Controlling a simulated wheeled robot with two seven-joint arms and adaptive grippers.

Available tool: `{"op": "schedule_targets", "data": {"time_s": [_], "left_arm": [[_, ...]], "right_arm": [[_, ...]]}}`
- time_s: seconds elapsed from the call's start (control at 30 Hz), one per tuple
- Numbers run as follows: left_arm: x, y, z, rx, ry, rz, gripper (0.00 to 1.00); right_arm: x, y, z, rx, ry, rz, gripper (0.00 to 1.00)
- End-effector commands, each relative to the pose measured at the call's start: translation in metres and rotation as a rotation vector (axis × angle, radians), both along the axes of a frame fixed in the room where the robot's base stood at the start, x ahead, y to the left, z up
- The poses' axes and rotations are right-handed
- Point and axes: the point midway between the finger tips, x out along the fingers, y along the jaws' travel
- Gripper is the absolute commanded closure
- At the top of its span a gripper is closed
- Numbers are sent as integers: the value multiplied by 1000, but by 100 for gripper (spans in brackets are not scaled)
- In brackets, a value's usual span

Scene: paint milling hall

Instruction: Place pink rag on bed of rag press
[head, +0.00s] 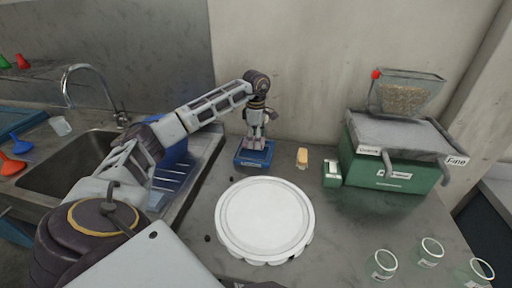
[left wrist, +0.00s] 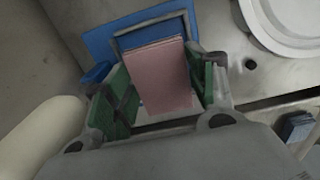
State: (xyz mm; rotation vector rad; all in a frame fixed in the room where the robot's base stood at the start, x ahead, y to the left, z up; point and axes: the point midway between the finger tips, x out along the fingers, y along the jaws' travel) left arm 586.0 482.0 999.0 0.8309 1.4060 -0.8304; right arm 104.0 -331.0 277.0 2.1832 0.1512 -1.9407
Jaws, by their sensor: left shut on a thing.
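The pink rag (left wrist: 158,75) is a folded, flat rectangular stack between the green-padded fingers of my left gripper (left wrist: 165,100), which is shut on it. The rag press is a small blue device (head: 254,158) at the back of the counter, against the wall. Its blue base (left wrist: 104,42) and grey frame bar show beyond the rag in the left wrist view. In the head view my left gripper (head: 255,138) points down right over the press. The rag hides most of the bed, and I cannot tell whether it touches it. My right gripper is not in view.
A round white lid-like disc (head: 264,215) lies in front of the press. A yellow block (head: 302,156) and a green machine with a hopper (head: 390,165) stand to the right. Glass jars (head: 383,264) are at front right. A sink (head: 75,165) is at left.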

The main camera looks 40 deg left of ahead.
Motion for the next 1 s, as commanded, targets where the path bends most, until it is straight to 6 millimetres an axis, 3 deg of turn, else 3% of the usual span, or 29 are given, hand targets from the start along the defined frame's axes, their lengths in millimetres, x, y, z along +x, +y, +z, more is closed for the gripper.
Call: {"op": "schedule_targets", "data": {"time_s": [0.4,0.8,1.0], "left_arm": [[0,0,-4,0,1,0,67],[0,0,-38,0,1,0,67],[0,0,-40,0,0,0,67]], "right_arm": [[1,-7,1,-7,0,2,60],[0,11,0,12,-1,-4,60],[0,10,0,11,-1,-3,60]]}}
